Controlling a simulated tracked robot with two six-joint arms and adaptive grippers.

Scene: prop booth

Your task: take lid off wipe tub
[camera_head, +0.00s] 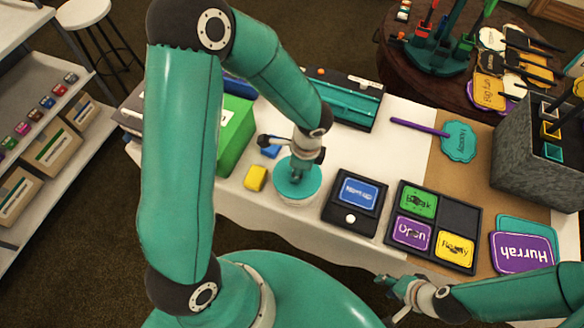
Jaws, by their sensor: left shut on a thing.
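The wipe tub (291,200) is a low white round tub near the front edge of the white table. Its round teal lid (291,185) sits on top or just above it; I cannot tell whether there is a gap. My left gripper (297,160) reaches down from above and is shut on the lid, with its fingertips partly hidden by the wrist. My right gripper (388,286) hangs low in front of the table edge, away from the tub. Its fingers are too small and partly overlapped to tell whether they are open.
A yellow block (255,178) stands just left of the tub, with a green box (235,132) behind it. A black stand with a blue sign (359,193) is at the right, then a black tray (447,211) of signs. A grey bin (535,150) stands far right.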

